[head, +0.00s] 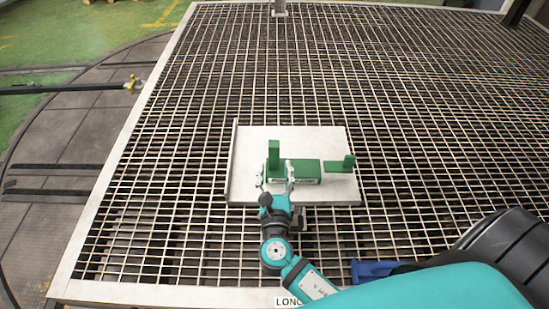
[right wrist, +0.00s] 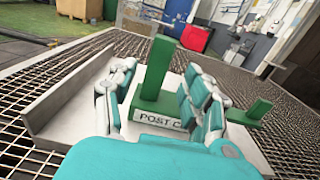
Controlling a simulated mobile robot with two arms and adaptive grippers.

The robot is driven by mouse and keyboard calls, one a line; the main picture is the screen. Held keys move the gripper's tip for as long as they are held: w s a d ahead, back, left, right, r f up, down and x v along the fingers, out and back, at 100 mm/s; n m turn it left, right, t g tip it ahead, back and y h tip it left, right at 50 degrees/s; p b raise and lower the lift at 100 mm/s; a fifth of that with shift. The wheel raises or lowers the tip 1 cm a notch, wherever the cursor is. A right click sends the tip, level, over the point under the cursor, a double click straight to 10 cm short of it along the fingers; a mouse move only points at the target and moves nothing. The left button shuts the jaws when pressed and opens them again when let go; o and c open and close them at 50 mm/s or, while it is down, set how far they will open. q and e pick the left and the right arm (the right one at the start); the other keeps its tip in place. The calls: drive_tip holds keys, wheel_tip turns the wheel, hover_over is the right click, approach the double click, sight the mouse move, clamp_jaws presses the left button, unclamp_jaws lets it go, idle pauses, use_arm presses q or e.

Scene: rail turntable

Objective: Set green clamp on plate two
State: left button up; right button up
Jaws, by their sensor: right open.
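The green clamp (head: 306,167) rests on a pale square plate (head: 243,150) that lies on the grating. It has a tall post at its left, a flat body and a lower upright piece at its right. In the right wrist view its tall green post (right wrist: 158,70) stands between my fingers, and a white label below it reads "POST C", the rest hidden. My right gripper (head: 276,178) is open, with one finger on each side of the clamp's left part; whether the fingers touch it I cannot tell. The gripper also shows in the right wrist view (right wrist: 162,92). My left gripper is not in view.
The large grating table (head: 430,110) has a pale rim (head: 135,130) and much bare room around the plate. A blue object (head: 372,270) lies near the front, partly hidden by my arm. A small metal post (head: 279,6) stands at the far edge.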

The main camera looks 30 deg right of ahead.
drive_tip(key=v, duration=0.5)
drive_tip(key=shift+s+a, duration=0.1)
drive_tip(key=shift+s, duration=0.1)
